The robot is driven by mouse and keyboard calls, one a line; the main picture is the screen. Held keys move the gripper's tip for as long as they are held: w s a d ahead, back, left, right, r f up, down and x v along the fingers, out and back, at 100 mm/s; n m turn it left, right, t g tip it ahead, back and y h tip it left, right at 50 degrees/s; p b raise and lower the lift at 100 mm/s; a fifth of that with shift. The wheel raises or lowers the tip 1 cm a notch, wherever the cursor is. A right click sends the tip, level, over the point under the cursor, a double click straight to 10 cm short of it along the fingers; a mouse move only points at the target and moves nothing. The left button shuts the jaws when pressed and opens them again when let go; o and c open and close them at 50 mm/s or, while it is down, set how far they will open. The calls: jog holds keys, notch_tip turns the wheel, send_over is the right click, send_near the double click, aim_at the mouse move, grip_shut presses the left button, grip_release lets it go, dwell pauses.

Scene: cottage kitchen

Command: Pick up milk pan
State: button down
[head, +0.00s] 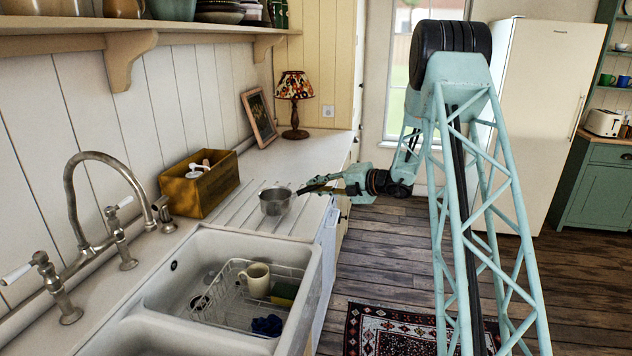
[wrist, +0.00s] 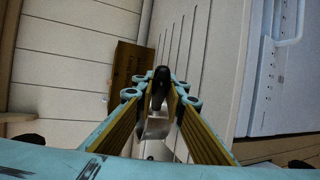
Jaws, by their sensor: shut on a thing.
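The milk pan (head: 275,203) is a small grey metal pan, upright at the grooved draining board beside the sink. Its handle points right towards my gripper (head: 312,189). My gripper comes in from the right, low over the counter's front edge, and its fingers are shut on the handle. In the wrist view, the yellow-lined fingers of my gripper (wrist: 160,92) converge on a dark, narrow piece, with grey metal showing between them. Most of the pan is hidden there. I cannot tell whether the pan's base touches the board.
A wooden box (head: 199,183) with utensils stands behind the pan, against the wall. The sink (head: 308,262) in front holds a wire rack (head: 228,312) with a cream mug (head: 256,279). A lamp (head: 294,100) and a leaning frame (head: 259,118) stand farther back. A shelf (head: 75,45) overhangs the counter.

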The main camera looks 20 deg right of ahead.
jog(key=s+a, duration=0.3)
jog(key=s, duration=0.3)
jog(key=shift+r+p, duration=0.35)
jog(key=shift+p, duration=0.05)
jog(key=shift+s+a, duration=0.1)
jog(key=shift+a, duration=0.1)
